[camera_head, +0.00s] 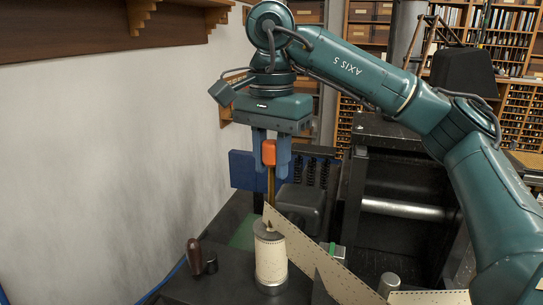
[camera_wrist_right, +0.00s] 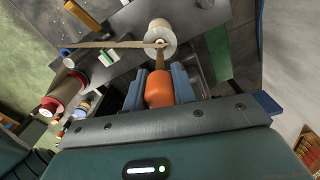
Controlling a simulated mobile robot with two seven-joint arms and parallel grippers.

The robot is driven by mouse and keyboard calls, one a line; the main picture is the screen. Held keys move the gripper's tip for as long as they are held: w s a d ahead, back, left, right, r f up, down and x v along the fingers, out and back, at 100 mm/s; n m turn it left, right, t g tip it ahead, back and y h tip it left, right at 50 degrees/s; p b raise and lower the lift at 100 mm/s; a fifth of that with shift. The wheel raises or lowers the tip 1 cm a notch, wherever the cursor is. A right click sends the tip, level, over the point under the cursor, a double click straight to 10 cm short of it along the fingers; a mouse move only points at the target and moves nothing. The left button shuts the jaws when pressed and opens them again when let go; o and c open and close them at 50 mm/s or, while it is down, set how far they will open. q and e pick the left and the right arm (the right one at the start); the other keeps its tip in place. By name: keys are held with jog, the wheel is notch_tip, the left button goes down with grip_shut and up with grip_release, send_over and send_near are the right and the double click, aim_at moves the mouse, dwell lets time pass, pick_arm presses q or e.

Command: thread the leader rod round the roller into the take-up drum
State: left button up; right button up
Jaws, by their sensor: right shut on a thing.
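My right gripper (camera_head: 270,165) points down with its two blue fingers shut on an orange grip (camera_head: 269,152), which also shows in the right wrist view (camera_wrist_right: 159,88). A thin brass rod (camera_head: 271,187), which looks like the leader rod, hangs below the grip. Its lower end is near the upper tip of a cream perforated paper strip (camera_head: 306,244); I cannot tell whether they are joined. Below stands a cream spool (camera_head: 270,259) with a dark top. In the right wrist view the strip (camera_wrist_right: 110,45) runs left from the spool (camera_wrist_right: 161,38). I cannot tell which part is the take-up drum. My left gripper is out of view.
A dark red knob (camera_head: 194,254) stands left of the spool. A metal post (camera_head: 389,283) is at the lower right. A dark machine with a shiny bar (camera_head: 405,209) stands behind. In the right wrist view a red-brown roll (camera_wrist_right: 66,88) lies at the left.

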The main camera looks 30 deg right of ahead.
aim_at(272, 227)
jog(key=shift+f+b, duration=0.35)
jog(key=shift+f, duration=0.2)
jog(key=shift+f+b, duration=0.4)
jog(key=shift+f, duration=0.15)
jog(key=shift+f+b, duration=0.75)
jog(key=shift+f, duration=0.3)
jog(key=shift+f+b, duration=0.35)
jog(key=shift+f, duration=0.05)
jog(key=shift+f+b, duration=0.45)
jog(key=shift+f, duration=0.15)
jog(key=shift+f+b, duration=0.4)
jog(key=shift+f, duration=0.2)
jog(key=shift+f+b, duration=0.45)
jog(key=shift+f, duration=0.15)
jog(key=shift+f+b, duration=0.45)
jog(key=shift+f, duration=0.1)
jog(key=shift+f+b, duration=0.3)
jog(key=shift+f, duration=0.15)
jog(key=o, duration=1.1)
jog(key=shift+r, duration=0.1)
jog(key=shift+c, duration=0.2)
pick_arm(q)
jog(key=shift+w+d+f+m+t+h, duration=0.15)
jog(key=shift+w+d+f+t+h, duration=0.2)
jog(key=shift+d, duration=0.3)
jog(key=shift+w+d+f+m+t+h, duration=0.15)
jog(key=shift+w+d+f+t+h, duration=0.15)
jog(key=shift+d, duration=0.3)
